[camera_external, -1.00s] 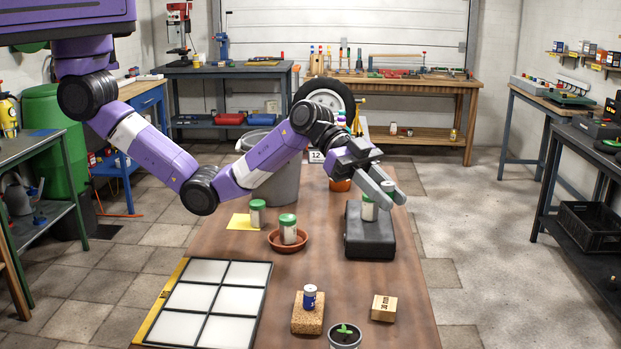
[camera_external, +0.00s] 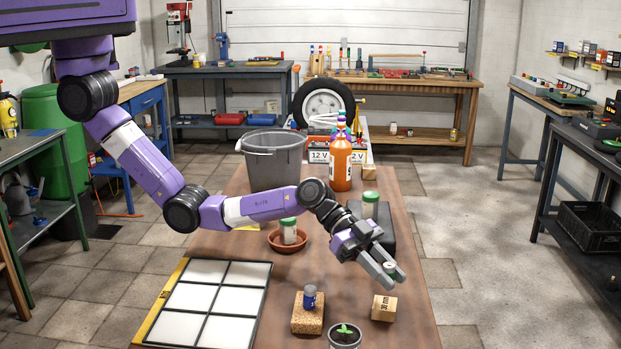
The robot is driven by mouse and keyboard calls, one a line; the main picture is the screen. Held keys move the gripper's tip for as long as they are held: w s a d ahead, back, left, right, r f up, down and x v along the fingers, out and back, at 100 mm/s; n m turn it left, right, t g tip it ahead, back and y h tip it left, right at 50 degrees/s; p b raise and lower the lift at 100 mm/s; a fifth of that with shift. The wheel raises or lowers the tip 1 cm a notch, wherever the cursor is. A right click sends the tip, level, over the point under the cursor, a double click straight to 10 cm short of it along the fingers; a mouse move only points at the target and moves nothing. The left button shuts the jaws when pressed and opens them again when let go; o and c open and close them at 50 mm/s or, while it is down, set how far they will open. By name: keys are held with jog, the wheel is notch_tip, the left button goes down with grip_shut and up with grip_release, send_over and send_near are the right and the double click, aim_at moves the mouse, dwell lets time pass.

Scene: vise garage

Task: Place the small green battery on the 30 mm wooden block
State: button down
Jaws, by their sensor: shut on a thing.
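The wooden block (camera_external: 384,308) sits at the right front of the brown table, with "30 mm" on its side. My gripper (camera_external: 390,269) is over the table just behind and above the block, its fingers pointing down to the right. It is shut on a small cylinder (camera_external: 389,266), likely the green battery. Only its pale top and a little green show; the fingers hide the rest. The cylinder looks apart from the block. A blue-and-white battery (camera_external: 310,296) stands on a cork-like block (camera_external: 308,318) to the left.
A plant pot (camera_external: 345,337) stands in front, between the two blocks. A green-lidded jar (camera_external: 370,205) is at the dark box (camera_external: 385,241) behind my gripper; another (camera_external: 289,230) stands in a terracotta saucer (camera_external: 275,243). A white panelled tray (camera_external: 205,300) lies left.

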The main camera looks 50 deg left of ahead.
aim_at(386, 303)
jog(key=shift+f, duration=2.3)
jog(key=shift+f+b, duration=0.2)
jog(key=shift+b, duration=0.2)
jog(key=c, duration=1.2)
grip_release()
jog(key=shift+r, duration=0.1)
jog(key=shift+r+p, duration=0.15)
jog(key=shift+p, duration=0.15)
jog(key=v, duration=1.2)
